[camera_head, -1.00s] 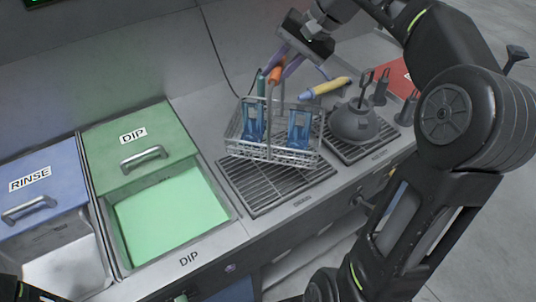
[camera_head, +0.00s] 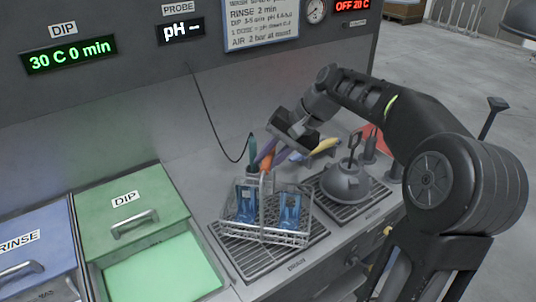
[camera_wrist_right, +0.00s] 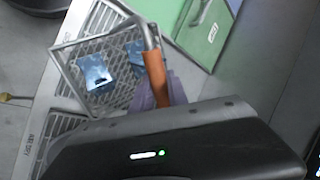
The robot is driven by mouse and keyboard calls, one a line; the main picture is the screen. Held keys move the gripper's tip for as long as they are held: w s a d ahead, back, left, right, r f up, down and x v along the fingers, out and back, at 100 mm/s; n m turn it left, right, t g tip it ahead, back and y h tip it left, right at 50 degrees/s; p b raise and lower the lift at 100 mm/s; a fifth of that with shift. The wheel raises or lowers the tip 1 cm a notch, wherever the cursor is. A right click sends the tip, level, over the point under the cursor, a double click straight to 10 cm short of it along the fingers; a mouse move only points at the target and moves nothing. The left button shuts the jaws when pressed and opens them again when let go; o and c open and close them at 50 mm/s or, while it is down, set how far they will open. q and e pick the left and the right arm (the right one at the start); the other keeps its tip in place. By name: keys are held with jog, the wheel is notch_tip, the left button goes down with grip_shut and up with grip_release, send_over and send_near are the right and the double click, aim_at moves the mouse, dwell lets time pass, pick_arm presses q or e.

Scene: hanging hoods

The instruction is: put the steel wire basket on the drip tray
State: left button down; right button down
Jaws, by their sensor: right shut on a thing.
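The steel wire basket (camera_head: 262,236) holds blue parts (camera_head: 289,212) and has a tall handle with an orange grip (camera_head: 266,160). My right gripper (camera_head: 271,152) is shut on that grip with its purple fingers. The basket is upright over the slatted drip tray (camera_head: 252,262), toward its back. I cannot tell whether its bottom touches the slats. In the right wrist view the basket (camera_wrist_right: 66,72) and orange grip (camera_wrist_right: 156,80) show beyond my gripper. My left gripper is not in view.
A grey domed tool (camera_head: 345,185) stands on a second grate at right. The green dip lid (camera_head: 150,230) and open green tank (camera_head: 165,270) lie left of the tray. A yellow-handled tool (camera_head: 322,146) and a teal-handled one (camera_head: 251,148) are behind the basket.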

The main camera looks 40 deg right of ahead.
jog(key=shift+r, duration=0.1)
jog(key=shift+f, duration=1.85)
jog(key=c, duration=1.8)
grip_release()
jog(key=shift+f, duration=0.3)
jog(key=o, duration=0.5)
jog(key=shift+r, duration=0.1)
jog(key=v, duration=1.2)
jog(key=shift+r+b, duration=0.15)
jog(key=shift+b, duration=0.15)
jog(key=shift+s, duration=0.1)
